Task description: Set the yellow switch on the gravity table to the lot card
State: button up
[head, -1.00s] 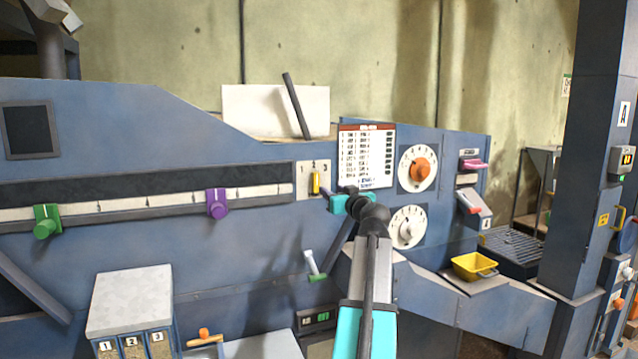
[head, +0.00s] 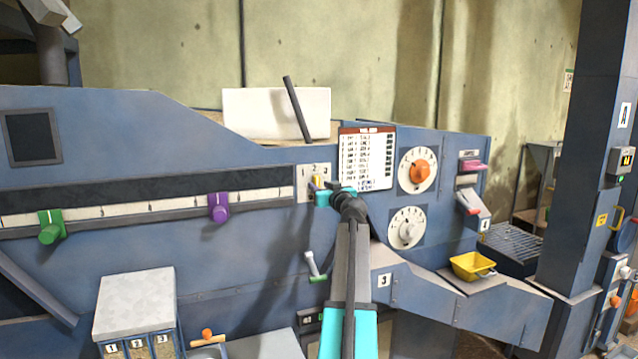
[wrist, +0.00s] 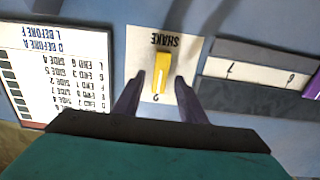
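The yellow switch (wrist: 162,74) sits on a white plate (wrist: 143,62) marked SHAKE, which shows upside down in the wrist view. The switch stands roughly upright, with its pointer end near the 2. In the head view the switch (head: 314,181) is partly hidden by my gripper (head: 322,189). My gripper (wrist: 159,80) is open, with one purple finger on each side of the switch. I cannot tell whether either finger touches it. The lot card (head: 366,160) is right of the plate in the head view. It also shows upside down in the wrist view (wrist: 60,65).
Two white dials, one with an orange knob (head: 420,172) and one with a white knob (head: 407,228), are right of my arm. A slider scale with purple (head: 218,207) and green (head: 50,227) knobs runs left. A yellow tray (head: 472,266) sits lower right.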

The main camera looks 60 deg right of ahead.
jog(key=shift+p+x, duration=0.35)
jog(key=shift+x, duration=0.75)
grip_shut()
jog(key=n+b, duration=0.1)
jog(key=b, duration=0.3)
jog(key=shift+f, duration=0.25)
jog(key=n+b, duration=0.2)
jog(key=b, duration=0.6)
jog(key=shift+n, duration=0.3)
jog(key=n+b, duration=0.2)
jog(key=b, duration=0.3)
jog(key=n+b, duration=0.2)
jog(key=b, duration=0.4)
jog(key=shift+w+a+f, duration=0.1)
jog(key=shift+a, duration=0.05)
jog(key=shift+n+b, duration=0.8)
jog(key=shift+b, duration=0.6)
